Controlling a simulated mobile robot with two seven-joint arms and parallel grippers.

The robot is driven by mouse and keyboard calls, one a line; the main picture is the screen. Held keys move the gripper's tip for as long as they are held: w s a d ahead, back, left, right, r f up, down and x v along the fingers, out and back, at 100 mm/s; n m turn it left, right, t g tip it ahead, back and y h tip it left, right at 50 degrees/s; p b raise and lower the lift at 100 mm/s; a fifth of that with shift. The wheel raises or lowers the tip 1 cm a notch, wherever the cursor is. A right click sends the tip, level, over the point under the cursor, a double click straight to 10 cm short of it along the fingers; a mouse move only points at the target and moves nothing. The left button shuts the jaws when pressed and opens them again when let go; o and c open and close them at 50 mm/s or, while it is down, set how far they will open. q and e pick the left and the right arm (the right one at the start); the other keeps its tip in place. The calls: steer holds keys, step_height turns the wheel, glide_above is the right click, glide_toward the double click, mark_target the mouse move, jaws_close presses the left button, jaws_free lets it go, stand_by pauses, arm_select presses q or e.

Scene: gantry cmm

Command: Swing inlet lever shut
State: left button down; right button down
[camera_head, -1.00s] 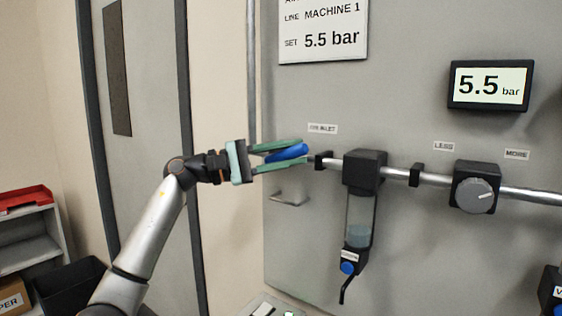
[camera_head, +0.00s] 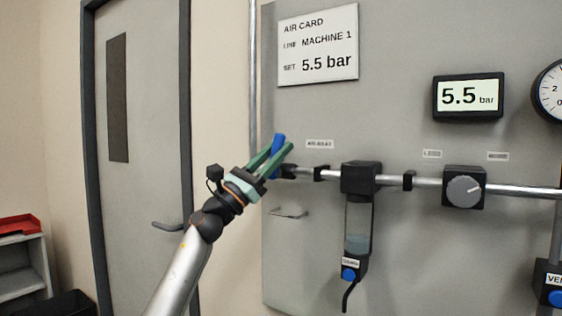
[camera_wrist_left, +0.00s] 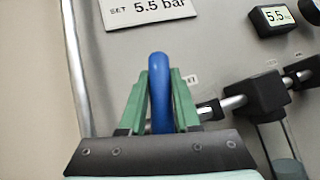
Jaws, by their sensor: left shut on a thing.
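In the left wrist view the lever (camera_wrist_left: 160,92) runs between the two green fingers (camera_wrist_left: 160,100). The lever's pivot is partly hidden by the fingers. My right gripper is not in view.
The pipe (camera_head: 425,182) runs right to a filter bowl (camera_head: 358,225) and a regulator knob (camera_head: 463,189). A display (camera_head: 468,97) reads 5.5 bar. A card (camera_head: 318,45) hangs above. A small handle (camera_head: 288,212) sits below the lever. A grey door (camera_head: 145,200) is at left.

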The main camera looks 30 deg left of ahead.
arm_select(q)
steer(key=n+t+y, duration=0.1)
steer(key=n, duration=0.1)
steer(key=n+t+y, duration=0.1)
steer(key=n+y, duration=0.1)
steer(key=shift+a, duration=0.4)
steer(key=shift+w+a+n+t+y, duration=0.15)
steer(key=shift+n+t+y, duration=0.25)
steer(key=shift+n+y, duration=0.6)
steer(key=shift+a+n, duration=0.1)
steer(key=shift+n, duration=0.2)
steer(key=c, duration=0.6)
jaws_free()
steer(key=shift+r, duration=0.1)
